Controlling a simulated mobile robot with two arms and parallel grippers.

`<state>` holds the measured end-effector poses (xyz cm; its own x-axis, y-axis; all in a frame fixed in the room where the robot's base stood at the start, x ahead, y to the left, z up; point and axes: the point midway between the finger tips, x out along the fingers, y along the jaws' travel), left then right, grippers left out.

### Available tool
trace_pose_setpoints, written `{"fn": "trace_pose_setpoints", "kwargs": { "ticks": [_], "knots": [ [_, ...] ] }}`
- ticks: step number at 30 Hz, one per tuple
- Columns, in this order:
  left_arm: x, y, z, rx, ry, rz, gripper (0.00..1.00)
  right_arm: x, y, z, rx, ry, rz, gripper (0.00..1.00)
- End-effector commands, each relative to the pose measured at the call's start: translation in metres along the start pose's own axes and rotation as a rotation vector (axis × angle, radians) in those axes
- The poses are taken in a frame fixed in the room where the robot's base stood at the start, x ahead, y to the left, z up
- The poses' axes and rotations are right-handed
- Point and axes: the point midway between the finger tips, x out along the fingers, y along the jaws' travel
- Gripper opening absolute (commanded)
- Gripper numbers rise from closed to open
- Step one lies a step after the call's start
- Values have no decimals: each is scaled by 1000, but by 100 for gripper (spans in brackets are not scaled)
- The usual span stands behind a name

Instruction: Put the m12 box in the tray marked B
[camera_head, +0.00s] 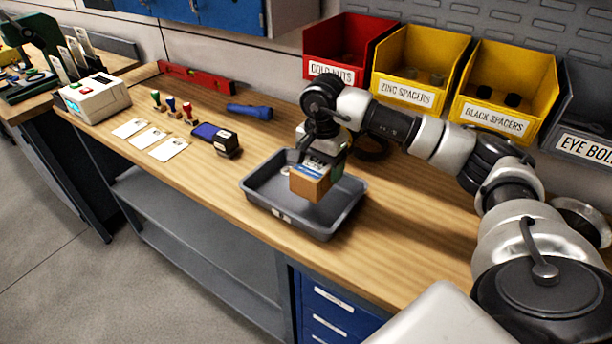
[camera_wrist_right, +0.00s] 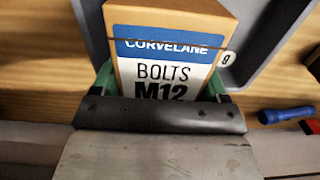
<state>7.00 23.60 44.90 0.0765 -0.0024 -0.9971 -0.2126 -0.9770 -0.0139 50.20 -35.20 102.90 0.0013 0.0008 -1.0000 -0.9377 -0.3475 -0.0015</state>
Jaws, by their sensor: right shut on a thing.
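The m12 box (camera_head: 310,184) is a small orange-brown carton with a blue and white label. In the right wrist view the label on the box (camera_wrist_right: 165,65) reads "CORVELANE BOLTS M12". My right gripper (camera_head: 320,166) is shut on it, with green fingertips at its two sides. The box is over the inside of a grey tray (camera_head: 262,203); I cannot tell whether it touches the tray floor. The tray carries a small white label on its front wall, too small to read. My left gripper is not in view.
Left of the tray are an ink pad (camera_head: 217,138), several stamps, white cards (camera_head: 150,137) and a blue torch (camera_head: 249,111). Behind stand a red bin (camera_head: 342,45) and yellow bins (camera_head: 417,65). The bench's front edge runs close before the tray.

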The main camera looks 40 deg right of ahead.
Motion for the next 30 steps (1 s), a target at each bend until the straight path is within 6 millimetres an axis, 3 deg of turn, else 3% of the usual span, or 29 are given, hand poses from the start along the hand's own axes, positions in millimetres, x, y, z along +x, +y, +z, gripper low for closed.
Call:
{"fn": "trace_pose_setpoints", "kwargs": {
  "ticks": [3,7,18,30],
  "knots": [
    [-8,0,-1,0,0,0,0,9,-20,4,0,-1,-1,35],
    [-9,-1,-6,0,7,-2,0,17,-30,6,-1,0,-2,35],
    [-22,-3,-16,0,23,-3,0,56,-32,6,-1,0,0,35],
    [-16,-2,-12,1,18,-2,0,63,-32,5,-1,1,-2,35]
  ]
}}
